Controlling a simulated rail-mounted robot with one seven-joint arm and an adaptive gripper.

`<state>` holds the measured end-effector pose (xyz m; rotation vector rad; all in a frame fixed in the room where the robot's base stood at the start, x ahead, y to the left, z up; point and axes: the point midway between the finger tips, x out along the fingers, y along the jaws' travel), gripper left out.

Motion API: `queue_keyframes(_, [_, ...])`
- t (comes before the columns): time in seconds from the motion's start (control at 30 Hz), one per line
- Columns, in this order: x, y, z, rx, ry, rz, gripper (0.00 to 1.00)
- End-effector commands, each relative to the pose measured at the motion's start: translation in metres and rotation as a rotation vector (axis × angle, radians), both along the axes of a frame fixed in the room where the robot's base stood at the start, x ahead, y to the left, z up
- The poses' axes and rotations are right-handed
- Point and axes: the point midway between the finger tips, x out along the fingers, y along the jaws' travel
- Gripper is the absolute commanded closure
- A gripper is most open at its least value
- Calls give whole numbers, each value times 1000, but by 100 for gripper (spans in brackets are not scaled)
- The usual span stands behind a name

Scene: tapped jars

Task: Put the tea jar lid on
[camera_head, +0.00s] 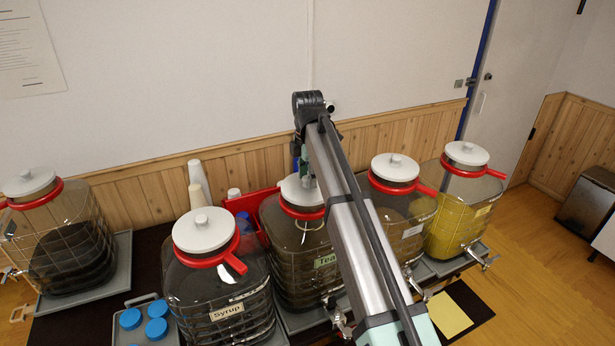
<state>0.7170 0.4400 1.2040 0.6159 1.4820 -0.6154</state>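The tea jar (289,240) is a clear wire-caged jar with dark contents and a "Tea" label, in the middle of the row. Its white lid (293,191) is at the jar's mouth, above the red collar; whether it is fully seated I cannot tell. My arm crosses in front and hides the right side of the lid and jar. The little that shows of my gripper (307,170) is just above the lid, around where its knob would be. The fingertips are hidden or too small, so I cannot tell whether they hold the knob.
A lidded syrup jar (206,287) stands close on the left, and a lidded dark jar (67,248) farther left. Two lidded jars, one dark (399,224) and one yellow (460,212), stand to the right. White cups (198,180), a red container (250,203) and blue caps (157,329) are nearby.

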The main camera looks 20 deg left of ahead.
Motion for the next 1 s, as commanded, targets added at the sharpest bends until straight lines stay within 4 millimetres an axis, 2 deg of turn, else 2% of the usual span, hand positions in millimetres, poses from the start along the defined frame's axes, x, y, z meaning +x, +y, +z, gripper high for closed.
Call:
queue_keyframes(0.3, [0,0,1,0,0,0,41])
queue_keyframes(0.47, [1,1,12,1,-1,0,41])
queue_keyframes(1.0, [1,1,105,1,-1,0,41])
